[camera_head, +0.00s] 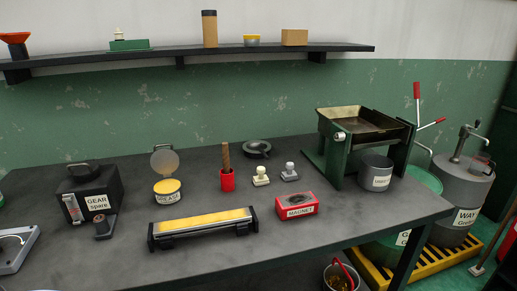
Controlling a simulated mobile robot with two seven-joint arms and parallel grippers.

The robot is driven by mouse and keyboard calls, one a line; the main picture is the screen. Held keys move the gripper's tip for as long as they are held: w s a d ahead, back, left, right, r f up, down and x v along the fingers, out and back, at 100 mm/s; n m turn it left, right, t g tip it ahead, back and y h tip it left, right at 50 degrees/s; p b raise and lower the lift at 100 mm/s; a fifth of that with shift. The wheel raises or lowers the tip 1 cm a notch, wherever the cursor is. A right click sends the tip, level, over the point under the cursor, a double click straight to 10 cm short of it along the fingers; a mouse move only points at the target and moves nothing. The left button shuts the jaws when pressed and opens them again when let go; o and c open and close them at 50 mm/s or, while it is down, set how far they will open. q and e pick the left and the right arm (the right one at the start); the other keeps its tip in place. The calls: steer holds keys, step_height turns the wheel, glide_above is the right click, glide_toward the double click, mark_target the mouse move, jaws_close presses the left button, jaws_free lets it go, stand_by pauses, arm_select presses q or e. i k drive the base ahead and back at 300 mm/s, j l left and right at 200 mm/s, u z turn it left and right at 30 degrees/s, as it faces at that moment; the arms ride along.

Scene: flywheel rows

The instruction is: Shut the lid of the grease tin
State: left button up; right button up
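The grease tin (167,196) stands on the dark workbench, left of the middle, with yellow grease showing inside and a label on its front. Its round lid (165,162) is open and stands upright at the tin's back edge. Neither of my grippers is in the head view.
A long yellow-topped tray (203,223) lies in front of the tin. A red magnet block (297,206) lies farther right. Bare bench surrounds the tin.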

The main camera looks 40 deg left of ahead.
mark_target(165, 162)
steer(key=u, duration=1.75)
